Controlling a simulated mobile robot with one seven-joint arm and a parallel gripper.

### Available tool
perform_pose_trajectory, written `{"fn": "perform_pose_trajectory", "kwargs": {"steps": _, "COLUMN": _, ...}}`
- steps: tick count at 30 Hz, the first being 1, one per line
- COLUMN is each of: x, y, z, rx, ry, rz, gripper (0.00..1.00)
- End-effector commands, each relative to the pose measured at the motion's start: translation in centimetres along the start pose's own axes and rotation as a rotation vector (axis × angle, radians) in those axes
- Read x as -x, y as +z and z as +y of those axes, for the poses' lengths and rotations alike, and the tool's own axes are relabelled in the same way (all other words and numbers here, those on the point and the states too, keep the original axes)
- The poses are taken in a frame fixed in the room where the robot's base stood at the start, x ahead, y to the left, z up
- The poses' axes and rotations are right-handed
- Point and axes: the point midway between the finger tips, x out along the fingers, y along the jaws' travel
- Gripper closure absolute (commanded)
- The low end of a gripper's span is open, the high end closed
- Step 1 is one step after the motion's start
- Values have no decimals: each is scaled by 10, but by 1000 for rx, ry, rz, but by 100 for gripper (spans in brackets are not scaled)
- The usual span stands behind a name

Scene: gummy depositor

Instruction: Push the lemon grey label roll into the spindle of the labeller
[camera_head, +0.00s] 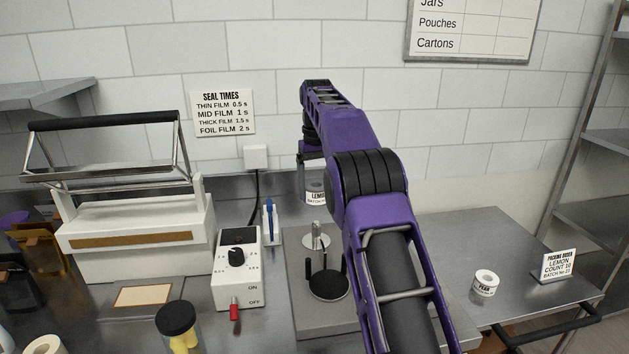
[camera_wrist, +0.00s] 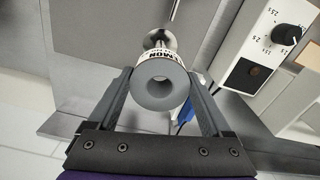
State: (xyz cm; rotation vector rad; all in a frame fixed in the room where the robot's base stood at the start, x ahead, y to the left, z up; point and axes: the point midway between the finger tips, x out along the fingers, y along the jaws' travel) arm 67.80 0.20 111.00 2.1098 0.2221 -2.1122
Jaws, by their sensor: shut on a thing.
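The lemon grey label roll (camera_head: 316,192) is white with black lettering, and its grey core ring (camera_wrist: 160,87) faces the wrist camera. My gripper (camera_wrist: 161,78) is shut on it, with one finger on each side. In the head view my gripper (camera_head: 313,180) is partly hidden by my arm. The labeller's spindle (camera_head: 316,239), a metal post on a round disc, stands below the roll. The roll appears apart from and above it in the head view. In the wrist view the spindle (camera_wrist: 158,38) shows just beyond the roll, which partly hides it.
The labeller's black round cradle (camera_head: 328,284) with upright prongs stands in front of the spindle. A control box (camera_head: 237,268) and blue-handled tool (camera_head: 270,220) are to the left. A pear label roll (camera_head: 485,284) and packing order card (camera_head: 558,266) stand on the right table, otherwise mostly clear.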

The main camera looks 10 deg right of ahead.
Motion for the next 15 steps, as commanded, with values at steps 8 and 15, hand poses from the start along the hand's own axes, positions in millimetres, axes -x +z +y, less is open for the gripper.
{"fn": "perform_pose_trajectory", "kwargs": {"steps": 8, "x": 0, "y": 0, "z": 0, "rx": 0, "ry": 0, "rz": 1, "gripper": 100}}
{"fn": "perform_pose_trajectory", "kwargs": {"steps": 15, "x": -12, "y": 1, "z": 0, "rx": 2, "ry": 0, "rz": -1, "gripper": 100}}
